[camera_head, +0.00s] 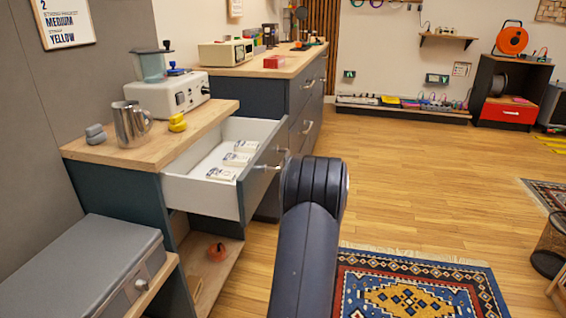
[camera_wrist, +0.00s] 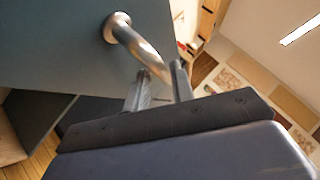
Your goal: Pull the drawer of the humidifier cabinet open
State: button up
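The humidifier cabinet (camera_head: 118,190) stands at left, dark with a wooden top. Its white-sided drawer (camera_head: 205,196) is pulled well out, and small white labelled packs (camera_head: 238,159) lie inside. The curved metal drawer handle (camera_head: 268,166) is on the dark front. In the wrist view, the handle (camera_wrist: 136,42) runs from the drawer front (camera_wrist: 50,45) down between the fingers of my gripper (camera_wrist: 160,84). The fingers appear shut on the bar, with little gap beside it. In the head view my arm hides the gripper.
A humidifier-like device (camera_head: 168,95), a metal mug (camera_head: 131,124) and a yellow item (camera_head: 177,123) stand on the cabinet top. A grey box (camera_head: 80,262) is in front at left. A longer drawer cabinet (camera_head: 290,100) stands behind.

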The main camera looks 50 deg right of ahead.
jog(key=p+v, duration=0.1)
jog(key=v, duration=0.7)
jog(key=b+x, duration=0.2)
jog(key=x, duration=0.9)
jog(key=shift+a, duration=0.15)
